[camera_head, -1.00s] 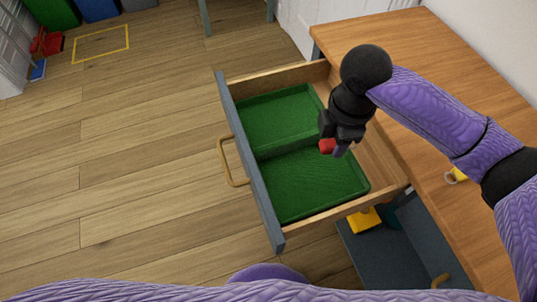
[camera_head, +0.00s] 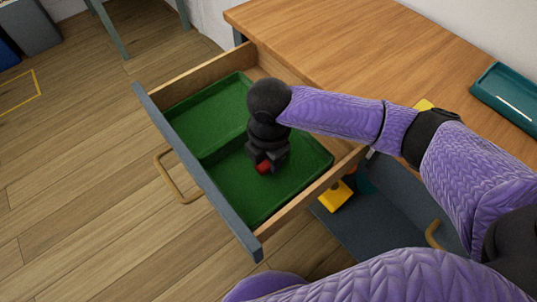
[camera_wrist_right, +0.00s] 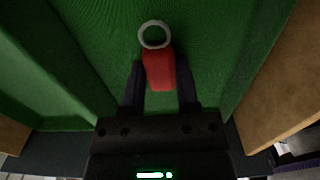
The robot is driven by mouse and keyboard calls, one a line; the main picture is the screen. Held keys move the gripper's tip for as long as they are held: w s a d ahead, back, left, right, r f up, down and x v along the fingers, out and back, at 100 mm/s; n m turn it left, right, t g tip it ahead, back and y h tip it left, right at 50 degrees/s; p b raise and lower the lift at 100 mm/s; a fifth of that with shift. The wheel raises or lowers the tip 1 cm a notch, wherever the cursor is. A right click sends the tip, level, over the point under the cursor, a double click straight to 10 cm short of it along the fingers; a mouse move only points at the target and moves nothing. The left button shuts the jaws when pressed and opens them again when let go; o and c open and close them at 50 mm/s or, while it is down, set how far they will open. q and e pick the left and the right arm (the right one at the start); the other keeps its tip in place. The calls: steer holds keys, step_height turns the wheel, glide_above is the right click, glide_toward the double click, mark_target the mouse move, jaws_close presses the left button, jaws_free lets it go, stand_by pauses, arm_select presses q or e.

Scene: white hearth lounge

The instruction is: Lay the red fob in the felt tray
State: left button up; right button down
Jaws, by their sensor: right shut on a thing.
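The red fob (camera_head: 264,167) is held in my right gripper (camera_head: 267,163), over the near compartment of the green felt tray (camera_head: 248,203). In the right wrist view the fob (camera_wrist_right: 158,70) is between the two dark fingers of the gripper (camera_wrist_right: 160,85), with its metal ring (camera_wrist_right: 154,34) pointing away over green felt. I cannot tell whether the fob touches the felt. The tray lies in the open drawer and has two compartments with a ridge between them. My left gripper is out of view.
The drawer (camera_head: 203,175) is pulled out from a wooden-topped cabinet (camera_head: 330,50). A lower grey drawer (camera_head: 375,205) with a yellow thing (camera_head: 335,196) is open below. A teal tray (camera_head: 508,95) lies on the top at right.

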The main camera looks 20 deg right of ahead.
steer(key=shift+f, duration=0.15)
steer(key=shift+c, duration=1.7)
jaws_free()
arm_select(q)
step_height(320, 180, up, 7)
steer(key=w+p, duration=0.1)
steer(key=p, duration=0.6)
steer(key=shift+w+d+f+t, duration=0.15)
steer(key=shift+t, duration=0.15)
arm_select(e)
step_height(320, 180, up, 13)
steer(key=shift+f, duration=0.2)
